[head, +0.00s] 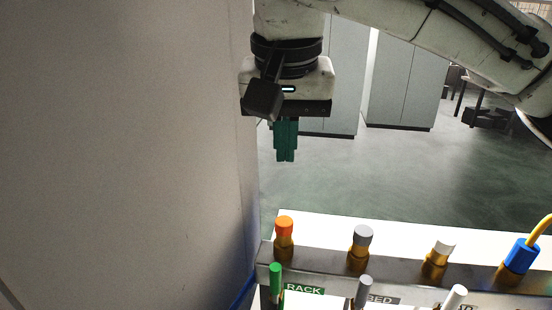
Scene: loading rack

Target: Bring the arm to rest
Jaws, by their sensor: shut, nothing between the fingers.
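My gripper (286,158) hangs from my arm, pointing down, in the upper middle of the head view. Its green fingers are together and hold nothing. It is above and apart from the rack (395,279) at the bottom right. My arm enters from the top right and bends down to the gripper.
The rack carries fittings with an orange cap (284,223), a grey cap (363,234), a white cap (445,248) and a blue connector (521,255) with a yellow cable. A large grey wall or panel (120,150) fills the left. Cabinets (405,80) stand behind, with open floor between.

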